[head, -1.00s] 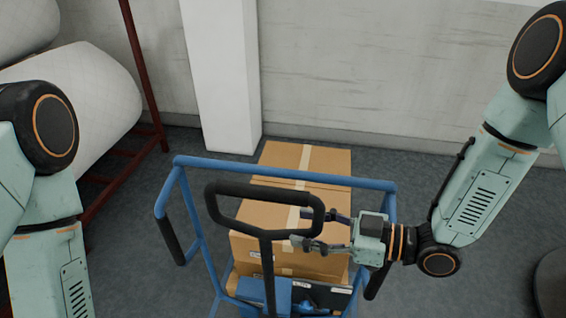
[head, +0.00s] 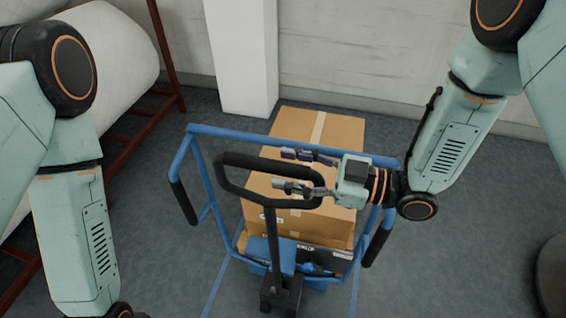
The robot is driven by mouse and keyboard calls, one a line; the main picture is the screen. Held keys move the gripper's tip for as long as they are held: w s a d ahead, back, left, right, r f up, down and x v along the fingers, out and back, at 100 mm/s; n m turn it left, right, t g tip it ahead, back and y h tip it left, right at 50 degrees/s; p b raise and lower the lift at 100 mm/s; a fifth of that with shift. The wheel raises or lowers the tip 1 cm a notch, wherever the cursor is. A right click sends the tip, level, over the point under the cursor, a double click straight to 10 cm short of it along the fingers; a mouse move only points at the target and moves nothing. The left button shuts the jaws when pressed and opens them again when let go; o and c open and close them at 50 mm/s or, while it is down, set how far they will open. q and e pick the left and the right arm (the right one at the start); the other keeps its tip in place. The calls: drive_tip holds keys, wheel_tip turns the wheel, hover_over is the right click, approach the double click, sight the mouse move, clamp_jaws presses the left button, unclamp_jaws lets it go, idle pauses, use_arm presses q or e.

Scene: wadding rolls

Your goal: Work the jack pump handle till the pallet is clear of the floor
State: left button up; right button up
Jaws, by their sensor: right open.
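The black looped jack pump handle (head: 237,196) stands upright in the middle of the head view, on a dark shaft above the jack's base (head: 281,292). My right gripper (head: 277,170) is open, with its fingers pointing left at the right part of the handle loop. I cannot tell whether the fingers touch it. Behind is the pallet load of brown cardboard boxes (head: 335,212), within a blue tubular frame (head: 252,135). The pallet's underside and its gap to the floor are hidden. My left arm comes in at the left, but its gripper is out of view.
Large white wadding rolls (head: 112,55) lie on a dark red rack (head: 165,50) at the left. A white pillar (head: 243,60) and a pale wall stand behind. A dark rounded object (head: 552,280) is at the right edge. Grey floor (head: 450,260) is clear right of the frame.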

drive_tip(key=shift+x, duration=1.4)
drive_tip(key=shift+s+d, duration=0.15)
drive_tip(key=shift+d, duration=0.35)
drive_tip(key=shift+c, duration=0.8)
drive_tip(key=shift+a, duration=0.3)
drive_tip(key=c, duration=0.4)
clamp_jaws()
